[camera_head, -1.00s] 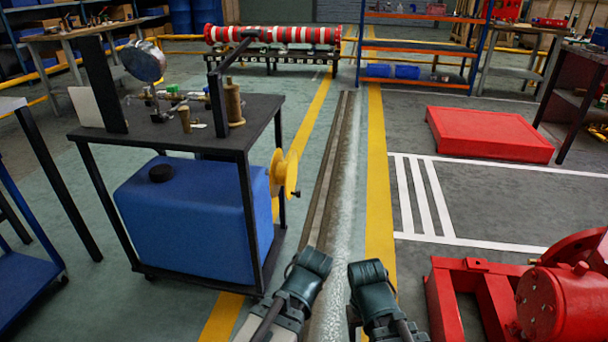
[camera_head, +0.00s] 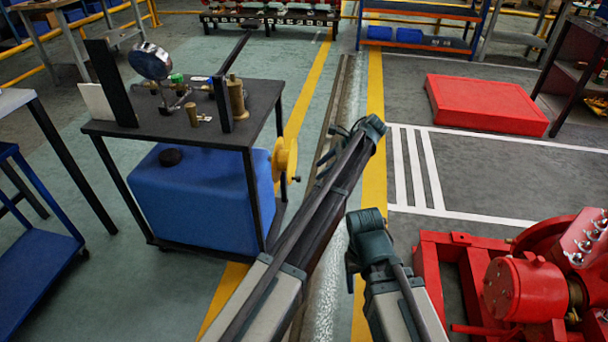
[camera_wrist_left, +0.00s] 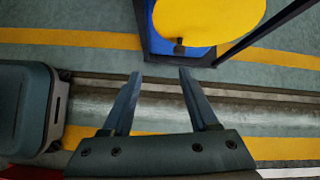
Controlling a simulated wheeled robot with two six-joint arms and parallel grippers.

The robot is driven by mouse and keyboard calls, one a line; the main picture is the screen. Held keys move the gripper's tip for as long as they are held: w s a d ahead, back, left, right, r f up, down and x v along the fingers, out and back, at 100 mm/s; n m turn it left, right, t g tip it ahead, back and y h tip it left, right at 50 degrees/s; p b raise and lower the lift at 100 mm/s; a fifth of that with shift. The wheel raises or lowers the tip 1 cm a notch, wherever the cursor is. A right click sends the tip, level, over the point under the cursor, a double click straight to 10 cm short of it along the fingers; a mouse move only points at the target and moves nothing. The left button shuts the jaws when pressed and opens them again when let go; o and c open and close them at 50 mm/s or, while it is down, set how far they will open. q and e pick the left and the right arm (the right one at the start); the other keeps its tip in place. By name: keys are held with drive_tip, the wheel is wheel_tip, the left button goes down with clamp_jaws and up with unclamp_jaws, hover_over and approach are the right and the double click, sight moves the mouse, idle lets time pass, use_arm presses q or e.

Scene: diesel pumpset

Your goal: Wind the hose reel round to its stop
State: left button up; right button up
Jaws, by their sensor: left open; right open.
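The yellow hose reel (camera_head: 285,159) is on the right side of a dark-framed cart, with a small dark crank knob (camera_head: 296,180) at its lower right. In the left wrist view the yellow reel disc (camera_wrist_left: 208,14) is at the top, its dark knob (camera_wrist_left: 180,47) just beyond and between my fingertips. My left gripper (camera_head: 329,151) is to the right of the reel, its fingers pointing toward it. The left wrist view shows this gripper (camera_wrist_left: 159,75) open and empty, apart from the knob. My right gripper (camera_head: 354,258) is open low in the middle; its fingers are mostly hidden.
The cart (camera_head: 228,140) carries a blue tank (camera_head: 195,195), a gauge (camera_head: 151,61) and brass fittings. A red pump frame (camera_head: 430,270) stands at right front, a red platform (camera_head: 485,104) at right back. A floor channel runs beside the cart.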

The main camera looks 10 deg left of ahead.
use_arm(q)
drive_tip(key=w+d+r+m+y, duration=0.1)
drive_tip(key=w+d+m, duration=0.1)
drive_tip(key=w+d, duration=0.15)
drive_tip(key=b+x, duration=0.9)
drive_tip(key=x, duration=0.5)
drive_tip(key=shift+w+a+r+b, duration=0.25)
drive_tip(key=shift+a+b, duration=0.05)
drive_tip(key=shift+b, duration=0.1)
clamp_jaws()
idle(0.8)
